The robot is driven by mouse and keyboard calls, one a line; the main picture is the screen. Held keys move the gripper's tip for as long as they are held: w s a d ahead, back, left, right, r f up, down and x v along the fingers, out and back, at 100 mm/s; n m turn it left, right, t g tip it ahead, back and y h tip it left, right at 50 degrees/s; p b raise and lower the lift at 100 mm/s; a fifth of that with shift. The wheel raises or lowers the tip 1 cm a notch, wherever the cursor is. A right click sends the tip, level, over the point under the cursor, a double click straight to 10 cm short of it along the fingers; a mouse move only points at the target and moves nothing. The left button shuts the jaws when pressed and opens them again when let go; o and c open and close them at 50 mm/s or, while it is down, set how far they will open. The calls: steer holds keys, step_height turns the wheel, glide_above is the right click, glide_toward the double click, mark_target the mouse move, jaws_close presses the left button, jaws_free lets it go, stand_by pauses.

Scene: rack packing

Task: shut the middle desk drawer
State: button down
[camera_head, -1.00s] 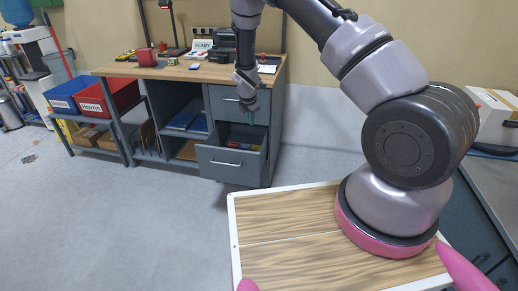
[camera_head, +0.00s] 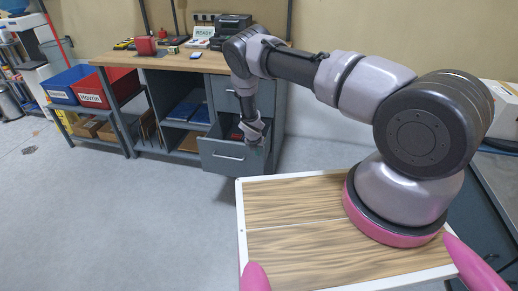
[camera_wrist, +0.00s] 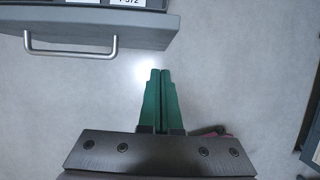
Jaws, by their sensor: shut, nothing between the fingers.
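The middle desk drawer (camera_head: 222,157) is grey with a bar handle and stands pulled out from the desk, with a red item visible inside. In the wrist view its front (camera_wrist: 150,32) and silver handle (camera_wrist: 72,47) lie at the upper left. My gripper (camera_head: 258,148) is low, near the right end of the drawer front. In the wrist view the green fingers (camera_wrist: 160,72) are pressed together and empty, pointing toward the drawer side. They appear apart from the drawer, with floor showing between.
Red bin (camera_head: 105,88) and blue bin (camera_head: 68,84) stand on a shelf to the left. My wood-topped base is in front. Open grey floor (camera_head: 150,210) lies before the desk.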

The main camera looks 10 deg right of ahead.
steer(key=shift+w+d+f, duration=0.15)
steer(key=shift+w+d, duration=0.1)
steer(key=shift+w, duration=0.45)
steer(key=shift+w+d+f, duration=0.2)
steer(key=shift+w+d, duration=0.05)
steer(key=shift+w, duration=0.4)
steer(key=shift+w+d+f, duration=0.15)
steer(key=shift+w+d, duration=0.1)
steer(key=shift+w, duration=0.45)
steer(key=shift+w, duration=0.1)
